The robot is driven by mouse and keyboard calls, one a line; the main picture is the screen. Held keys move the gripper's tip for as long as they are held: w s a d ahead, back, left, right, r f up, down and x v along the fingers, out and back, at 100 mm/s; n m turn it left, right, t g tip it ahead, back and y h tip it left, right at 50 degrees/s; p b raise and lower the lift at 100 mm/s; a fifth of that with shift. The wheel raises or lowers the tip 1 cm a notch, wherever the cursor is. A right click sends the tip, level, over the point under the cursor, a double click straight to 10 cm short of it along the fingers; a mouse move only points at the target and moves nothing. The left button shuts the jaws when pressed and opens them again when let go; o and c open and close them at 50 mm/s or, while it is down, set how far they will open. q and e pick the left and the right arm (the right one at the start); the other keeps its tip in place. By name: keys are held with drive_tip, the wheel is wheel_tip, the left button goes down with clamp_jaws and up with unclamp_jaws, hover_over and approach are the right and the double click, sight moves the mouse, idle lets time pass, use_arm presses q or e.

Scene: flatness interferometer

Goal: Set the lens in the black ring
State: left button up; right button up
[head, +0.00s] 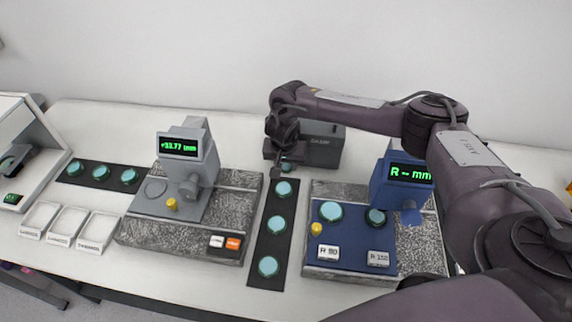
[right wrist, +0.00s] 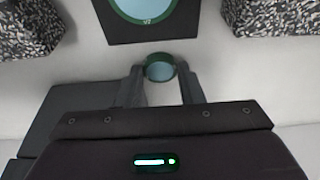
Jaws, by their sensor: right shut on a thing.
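My right gripper (head: 286,158) is at the back middle of the bench, beside a dark grey box. In the right wrist view its two fingers (right wrist: 160,78) are shut on a small lens (right wrist: 160,67) with a dark green rim and pale blue-green glass. The lens also shows just below the gripper in the head view (head: 287,167); its height above the bench is hard to judge. A dark-rimmed disc (head: 376,217) lies under the blue gauge head; I cannot tell whether its rim is the black ring. My left gripper is not in view.
A black strip (head: 262,242) with several lenses runs between the grey gauge (head: 205,155) and the blue gauge (head: 395,185). The dark grey box (head: 322,144) stands close beside my gripper. Another lens strip (head: 85,181) and white trays (head: 98,232) are at left.

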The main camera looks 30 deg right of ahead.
wheel_tip(320, 180, up, 9)
use_arm(q)
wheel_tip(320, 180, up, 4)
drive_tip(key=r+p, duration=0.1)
drive_tip(key=p, duration=0.4)
use_arm(e)
wheel_tip(320, 180, up, 11)
hover_over(285, 167)
use_arm(q)
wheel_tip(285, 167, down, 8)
drive_tip(key=b, duration=0.8)
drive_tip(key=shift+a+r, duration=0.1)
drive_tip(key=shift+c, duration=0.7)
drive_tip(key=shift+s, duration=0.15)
use_arm(e)
drive_tip(key=s+a+f+n+y, duration=0.1)
drive_tip(key=s+a+f+n, duration=0.3)
drive_tip(key=s+a+n, duration=0.3)
drive_tip(key=s+a, duration=0.2)
drive_tip(key=s, duration=0.2)
drive_tip(key=shift+s+a+t+y, duration=0.2)
drive_tip(key=shift+t+y, duration=0.1)
drive_tip(key=shift+y, duration=0.1)
